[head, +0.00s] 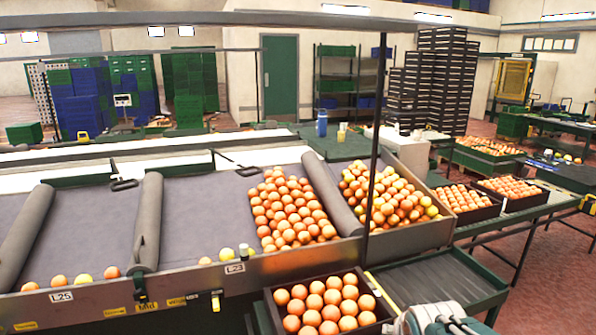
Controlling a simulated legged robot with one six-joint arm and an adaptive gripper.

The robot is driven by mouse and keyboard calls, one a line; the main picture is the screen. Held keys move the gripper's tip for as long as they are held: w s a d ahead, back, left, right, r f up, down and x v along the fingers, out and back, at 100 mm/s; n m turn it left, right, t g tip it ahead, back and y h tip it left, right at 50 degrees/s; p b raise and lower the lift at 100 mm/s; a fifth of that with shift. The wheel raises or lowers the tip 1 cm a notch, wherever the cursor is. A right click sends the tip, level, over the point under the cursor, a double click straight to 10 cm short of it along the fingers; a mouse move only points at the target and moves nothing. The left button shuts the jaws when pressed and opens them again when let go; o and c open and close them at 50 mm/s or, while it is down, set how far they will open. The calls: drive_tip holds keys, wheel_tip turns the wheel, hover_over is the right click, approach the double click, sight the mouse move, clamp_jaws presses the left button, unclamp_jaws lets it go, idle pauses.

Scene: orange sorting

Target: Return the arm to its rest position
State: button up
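Part of my arm, grey and teal, shows at the bottom edge, right of centre. No gripper fingers can be made out there, so I cannot see whether they hold anything. An open dark crate (377,297) full of oranges (326,300) stands just left of that part, at the front of the sorting table. The arm part appears close to the crate's right side in the picture; I cannot tell the real gap.
The sloped grey sorting table (190,215) holds a large pile of oranges (289,208), a mixed orange and yellow pile (385,195) and several loose fruits along its front lip. A dark roller conveyor (435,280) lies right of the crate. Filled crates (463,198) stand further right.

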drive_tip(key=s+a+r+n+g, duration=0.1)
drive_tip(key=s, duration=0.6)
drive_tip(key=s+a+r+n+g+y, duration=0.1)
drive_tip(key=s+a+r+n, duration=0.1)
drive_tip(key=s, duration=0.6)
drive_tip(key=shift+s+a+r, duration=0.15)
drive_tip(key=shift+a+r, duration=0.05)
drive_tip(key=shift+r, duration=0.1)
